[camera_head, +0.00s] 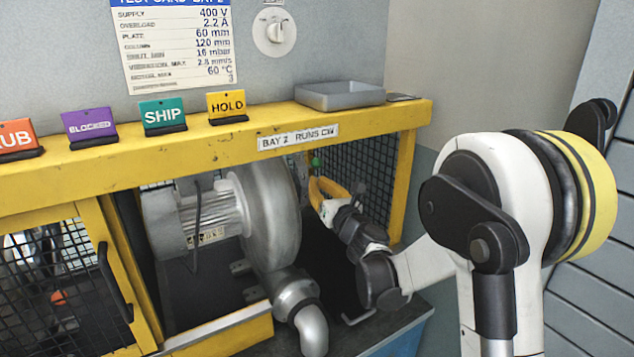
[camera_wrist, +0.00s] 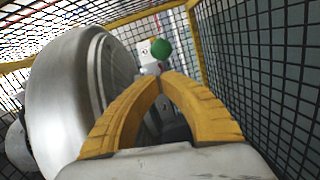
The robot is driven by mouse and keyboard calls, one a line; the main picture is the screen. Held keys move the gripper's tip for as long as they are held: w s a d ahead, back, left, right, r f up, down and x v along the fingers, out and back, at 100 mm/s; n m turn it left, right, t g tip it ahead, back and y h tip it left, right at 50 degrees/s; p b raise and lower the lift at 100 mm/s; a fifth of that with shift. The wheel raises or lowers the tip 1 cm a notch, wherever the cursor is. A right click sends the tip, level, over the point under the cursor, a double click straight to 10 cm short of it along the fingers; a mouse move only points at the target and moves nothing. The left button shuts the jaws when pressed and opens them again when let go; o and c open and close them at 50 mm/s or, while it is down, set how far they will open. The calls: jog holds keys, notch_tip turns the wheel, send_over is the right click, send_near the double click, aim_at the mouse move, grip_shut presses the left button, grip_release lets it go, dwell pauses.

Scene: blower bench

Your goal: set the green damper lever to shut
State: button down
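The green damper lever shows as a round green knob (camera_wrist: 161,49) just beyond my fingertips in the wrist view, beside a small pale bracket (camera_wrist: 145,52). In the head view the knob (camera_head: 316,162) is small, behind the yellow frame's opening and right of the blower. My gripper (camera_wrist: 160,77) has its two yellow fingers arched together, with the tips meeting and nothing visible between them. In the head view my gripper (camera_head: 316,183) reaches into the bay just below the knob. I cannot tell whether the tips touch the lever. The lever's shaft and any position marks are not clear.
The silver blower (camera_head: 270,215) fills the bay left of my gripper. Black mesh (camera_head: 378,165) and a yellow post (camera_head: 403,185) close the right side. The yellow beam (camera_head: 200,147) crosses above, with a grey tray (camera_head: 340,95) on it.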

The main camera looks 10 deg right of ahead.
aim_at(312, 162)
jog(key=shift+w+r, duration=0.45)
jog(key=shift+r, duration=0.2)
jog(key=shift+r, duration=0.1)
jog(key=r+p, duration=0.1)
jog(key=w+r+p, duration=0.1)
jog(key=r, duration=0.1)
jog(key=w+r+p, duration=0.1)
jog(key=shift+w+a+r, duration=0.15)
jog(key=shift+a+r, duration=0.2)
jog(key=shift+a, duration=0.05)
jog(key=shift+w, duration=0.15)
jog(key=shift+f, duration=0.15)
